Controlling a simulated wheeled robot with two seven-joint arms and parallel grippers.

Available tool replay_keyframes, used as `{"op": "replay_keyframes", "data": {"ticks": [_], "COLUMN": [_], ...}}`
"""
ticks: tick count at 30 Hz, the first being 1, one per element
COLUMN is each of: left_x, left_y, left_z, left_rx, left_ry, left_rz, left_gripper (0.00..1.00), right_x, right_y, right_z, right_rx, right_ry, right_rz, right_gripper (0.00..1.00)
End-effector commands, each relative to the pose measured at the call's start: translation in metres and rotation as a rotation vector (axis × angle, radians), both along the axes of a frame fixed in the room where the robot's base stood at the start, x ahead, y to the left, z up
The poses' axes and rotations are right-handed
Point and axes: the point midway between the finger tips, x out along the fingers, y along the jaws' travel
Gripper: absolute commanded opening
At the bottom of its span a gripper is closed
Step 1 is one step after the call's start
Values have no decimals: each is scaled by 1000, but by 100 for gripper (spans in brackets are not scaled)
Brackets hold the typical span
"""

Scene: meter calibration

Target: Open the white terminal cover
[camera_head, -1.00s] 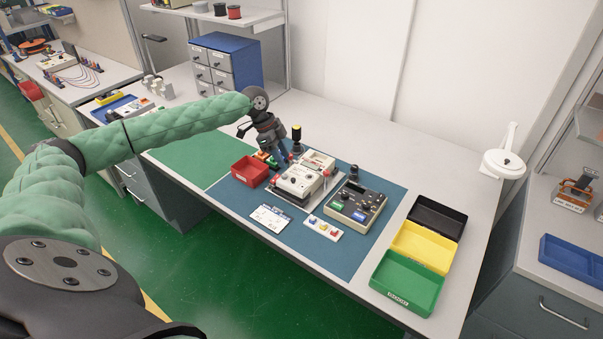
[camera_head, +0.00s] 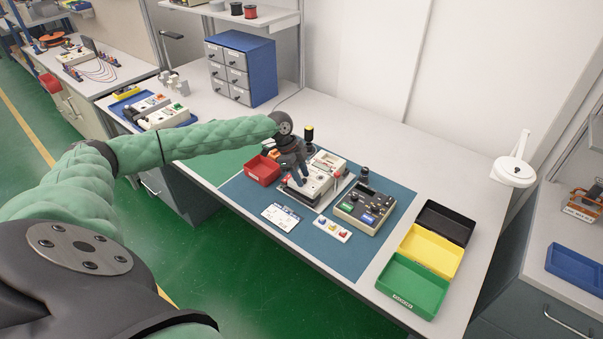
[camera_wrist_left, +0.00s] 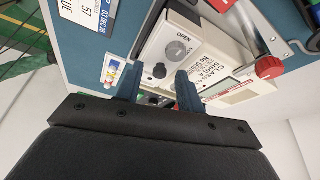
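The white meter unit (camera_head: 319,186) stands in a grey frame on the blue mat (camera_head: 350,260). My left gripper (camera_head: 301,180) reaches down over the left part of the unit. In the left wrist view its two blue-grey fingers (camera_wrist_left: 158,88) are apart, with the black knob showing between them, and I see no grip on it. In the head view the gripper hides part of the unit. My right gripper is not in view.
A red bin (camera_head: 262,171) is close left of the unit. A grey tester (camera_head: 365,205) stands right of it. A white card (camera_head: 281,217) and a small tray of coloured parts (camera_head: 332,229) lie in front. A red-knobbed clamp (camera_wrist_left: 268,67) is near the gripper.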

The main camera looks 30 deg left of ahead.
Motion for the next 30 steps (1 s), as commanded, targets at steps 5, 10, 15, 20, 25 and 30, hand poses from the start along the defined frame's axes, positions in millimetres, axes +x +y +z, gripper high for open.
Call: {"op": "replay_keyframes", "data": {"ticks": [5,10,15,20,25,30], "left_x": [0,0,0,0,-4,-21], "left_y": [-1,-1,-1,-1,-1,1], "left_z": [-3,-3,-3,-3,-3,-3], "left_rx": [0,0,0,0,0,1], "left_ry": [0,-1,-1,-1,0,1], "left_rz": [0,0,0,0,1,1], "left_gripper": [38,36,2,0,0,0], "right_x": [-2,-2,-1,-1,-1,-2], "right_y": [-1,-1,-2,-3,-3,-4], "right_z": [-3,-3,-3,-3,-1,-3], "right_rx": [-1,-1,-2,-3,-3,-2], "right_ry": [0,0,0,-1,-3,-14], "right_rz": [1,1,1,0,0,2], "right_gripper": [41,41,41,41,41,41]}}
